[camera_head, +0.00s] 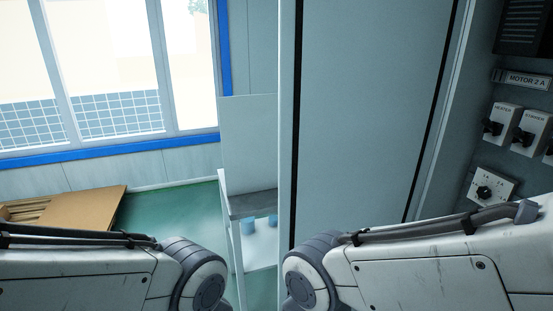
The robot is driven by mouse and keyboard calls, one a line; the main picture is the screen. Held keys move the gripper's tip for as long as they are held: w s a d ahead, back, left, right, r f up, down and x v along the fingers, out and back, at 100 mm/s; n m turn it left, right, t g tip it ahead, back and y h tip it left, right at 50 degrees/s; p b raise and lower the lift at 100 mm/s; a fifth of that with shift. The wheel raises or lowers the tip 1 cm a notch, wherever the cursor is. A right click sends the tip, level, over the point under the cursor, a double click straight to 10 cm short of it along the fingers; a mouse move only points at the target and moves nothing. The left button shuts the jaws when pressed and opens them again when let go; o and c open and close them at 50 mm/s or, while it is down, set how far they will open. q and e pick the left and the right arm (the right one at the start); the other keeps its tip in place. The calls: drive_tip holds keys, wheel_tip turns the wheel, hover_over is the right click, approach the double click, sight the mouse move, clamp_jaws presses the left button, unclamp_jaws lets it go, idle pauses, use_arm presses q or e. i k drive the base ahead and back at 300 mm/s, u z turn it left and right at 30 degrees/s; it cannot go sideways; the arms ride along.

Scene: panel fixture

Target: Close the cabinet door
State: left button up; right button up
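The cabinet door (370,110) is a tall, flat, pale blue-grey panel in the middle of the head view. A black strip runs down each of its long sides, and a lighter edge (286,120) stands along its left. It appears to stand open at an angle to the face with switches on the right. Its top and bottom are out of the frame, and no handle shows. Parts of my two arms cross the lower corners, and the right one covers the lower part of the door. Neither gripper is in view, and I see no contact with the door.
Brown boards (75,208) lie on the green floor (175,202) below a blue-framed window (110,153).

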sight(364, 84)
drive_tip(key=u, duration=1.1)
drive_tip(key=i, duration=3.35)
drive_tip(key=z, duration=4.15)
